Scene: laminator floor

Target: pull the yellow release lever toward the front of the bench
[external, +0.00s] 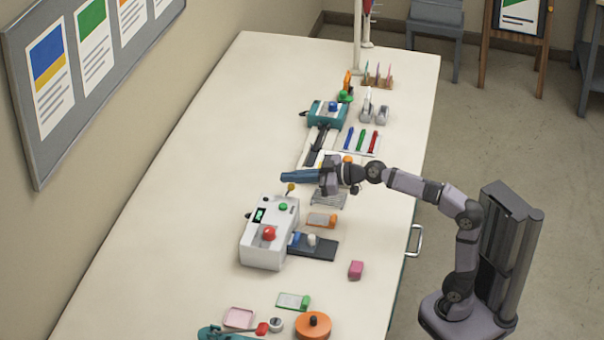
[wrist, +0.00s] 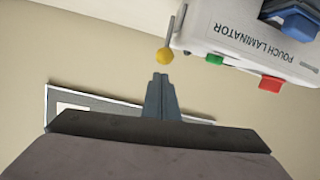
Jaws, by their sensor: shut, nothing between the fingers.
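The release lever has a round yellow knob (external: 291,187) on a thin grey stem at the far end of the white pouch laminator (external: 277,228). In the wrist view the yellow knob (wrist: 164,56) stands just beyond my fingertips, with a small gap in the picture. My gripper (external: 284,176) is shut and empty, its blue fingers pointing left toward the wall. The closed fingertips (wrist: 160,75) also show in the wrist view. In the external view the fingers appear just above the knob; I cannot tell whether they touch it.
The laminator carries a green button (external: 283,207) and a red button (external: 269,233). A wire rack (external: 328,199) and an orange-framed card (external: 321,220) lie right of it. A teal machine (external: 327,112) stands farther back. The bench's left side is clear.

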